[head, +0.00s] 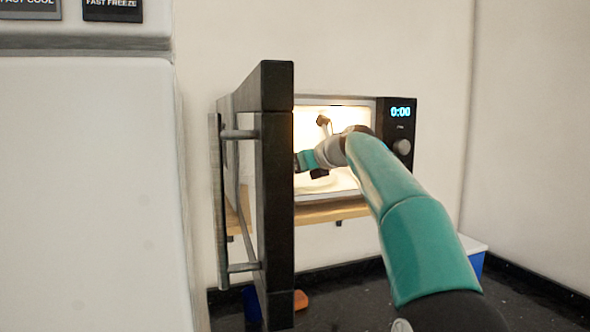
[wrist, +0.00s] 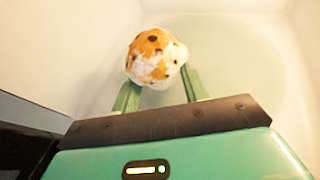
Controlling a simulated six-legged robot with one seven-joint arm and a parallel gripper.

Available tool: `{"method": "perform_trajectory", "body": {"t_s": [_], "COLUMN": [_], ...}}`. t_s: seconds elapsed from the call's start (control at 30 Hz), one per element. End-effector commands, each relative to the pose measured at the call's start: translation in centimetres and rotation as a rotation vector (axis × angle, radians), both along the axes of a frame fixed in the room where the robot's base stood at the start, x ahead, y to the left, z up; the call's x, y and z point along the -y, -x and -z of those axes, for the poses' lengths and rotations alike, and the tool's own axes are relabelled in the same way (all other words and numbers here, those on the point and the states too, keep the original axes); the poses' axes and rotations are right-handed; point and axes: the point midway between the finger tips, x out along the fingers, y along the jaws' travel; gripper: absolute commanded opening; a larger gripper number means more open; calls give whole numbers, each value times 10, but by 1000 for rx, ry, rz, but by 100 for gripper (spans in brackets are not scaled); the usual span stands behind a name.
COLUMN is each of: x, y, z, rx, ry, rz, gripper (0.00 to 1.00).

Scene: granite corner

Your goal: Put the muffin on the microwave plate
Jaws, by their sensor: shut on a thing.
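The muffin (wrist: 155,55), brown and white with dark spots, sits between the two green fingertips of my gripper (wrist: 160,79) in the wrist view. My gripper is shut on it. The pale round microwave plate (wrist: 238,62) shows faintly below and to the right of the muffin. I cannot tell whether the muffin touches it. In the head view the microwave (head: 384,150) is open and lit inside, with my wrist at its opening. The muffin is not clearly visible there, and my arm hides part of the plate.
The open microwave door (head: 275,200) stands toward me, left of my arm, with a long handle (head: 219,210). The microwave rests on a wooden shelf (head: 325,212). A large white appliance (head: 90,190) fills the left side. A blue and white box (head: 474,255) stands low at right.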

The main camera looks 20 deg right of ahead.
Motion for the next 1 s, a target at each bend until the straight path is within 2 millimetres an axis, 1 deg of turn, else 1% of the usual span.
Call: {"method": "perform_trajectory", "body": {"t_s": [0.3, 0.73, 0.83, 0.87, 0.93, 0.97, 1.0], "x": [0, 0, 0, 0, 0, 0, 0], "y": [0, 0, 0, 0, 0, 0, 0], "z": [3, 14, 14, 14, 14, 14, 14], "rx": [0, -1, 0, 0, 0, 0, 0], "ry": [0, -1, 0, 0, 0, 0, 0], "rz": [-1, -1, -1, -1, -1, -1, -1], "gripper": [39, 39, 39, 50, 64, 67, 67]}}
